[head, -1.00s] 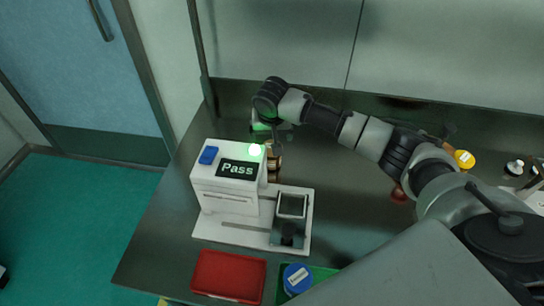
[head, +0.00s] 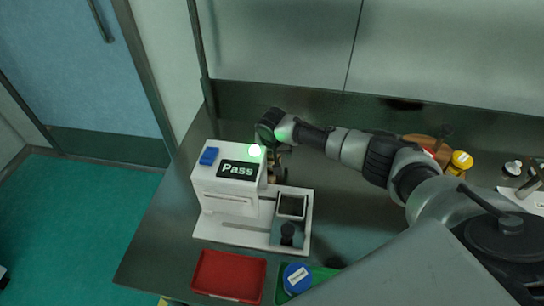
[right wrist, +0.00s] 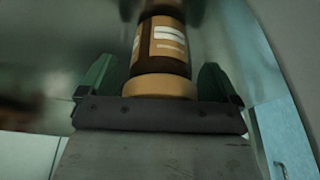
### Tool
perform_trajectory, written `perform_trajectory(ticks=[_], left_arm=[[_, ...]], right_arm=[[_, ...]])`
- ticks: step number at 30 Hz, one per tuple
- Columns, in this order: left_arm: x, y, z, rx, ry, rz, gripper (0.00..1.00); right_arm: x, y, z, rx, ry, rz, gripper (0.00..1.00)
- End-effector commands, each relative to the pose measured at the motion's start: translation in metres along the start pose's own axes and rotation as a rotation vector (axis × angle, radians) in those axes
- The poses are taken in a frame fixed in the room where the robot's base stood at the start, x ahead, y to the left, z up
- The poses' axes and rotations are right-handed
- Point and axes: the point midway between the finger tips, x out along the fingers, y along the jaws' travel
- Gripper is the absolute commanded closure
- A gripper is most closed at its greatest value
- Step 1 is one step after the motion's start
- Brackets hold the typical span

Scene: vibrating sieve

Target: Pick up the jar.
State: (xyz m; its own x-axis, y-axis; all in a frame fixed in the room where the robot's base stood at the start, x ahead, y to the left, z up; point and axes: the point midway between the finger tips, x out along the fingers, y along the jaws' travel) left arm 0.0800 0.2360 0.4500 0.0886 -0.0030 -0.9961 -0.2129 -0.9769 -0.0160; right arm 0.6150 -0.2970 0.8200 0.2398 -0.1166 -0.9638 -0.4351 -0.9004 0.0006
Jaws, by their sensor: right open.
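A brown jar with a tan lid and a pale label (right wrist: 170,45) fills the top middle of the right wrist view. In the head view the jar (head: 271,172) stands just right of the white machine, mostly hidden by my right arm and the machine. My right gripper (right wrist: 157,82) is open, with one green finger on each side of the jar's lid end. Whether the fingers touch it cannot be told. In the head view the right gripper (head: 279,172) is small and partly hidden at the jar. My left gripper is not in view.
The white machine (head: 228,184) shows "Pass" beside a green light, close to my gripper. A red tray (head: 229,277) and a blue-lidded jar (head: 297,278) are at the front. A yellow-lidded jar (head: 462,160) stands at the right. The back left counter is clear.

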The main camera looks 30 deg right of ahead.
Motion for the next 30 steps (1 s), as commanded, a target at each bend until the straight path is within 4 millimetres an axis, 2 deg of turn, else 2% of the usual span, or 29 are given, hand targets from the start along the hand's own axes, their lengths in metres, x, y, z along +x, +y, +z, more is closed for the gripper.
perform_trajectory(ticks=[3,14,23,26,30], left_arm=[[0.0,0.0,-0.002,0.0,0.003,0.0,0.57],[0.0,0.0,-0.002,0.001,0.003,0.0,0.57],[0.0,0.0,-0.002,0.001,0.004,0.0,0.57],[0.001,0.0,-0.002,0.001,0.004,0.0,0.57],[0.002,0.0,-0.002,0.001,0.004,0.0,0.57]], right_arm=[[0.0,0.0,0.0,0.0,0.0,0.0,0.09],[0.0,0.0,0.0,0.0,0.0,0.0,0.63],[-0.003,0.0,-0.001,0.0,0.001,-0.001,0.63],[-0.009,0.0,-0.003,0.001,0.001,-0.001,0.63],[-0.027,0.0,-0.009,0.001,0.004,-0.004,0.63]])
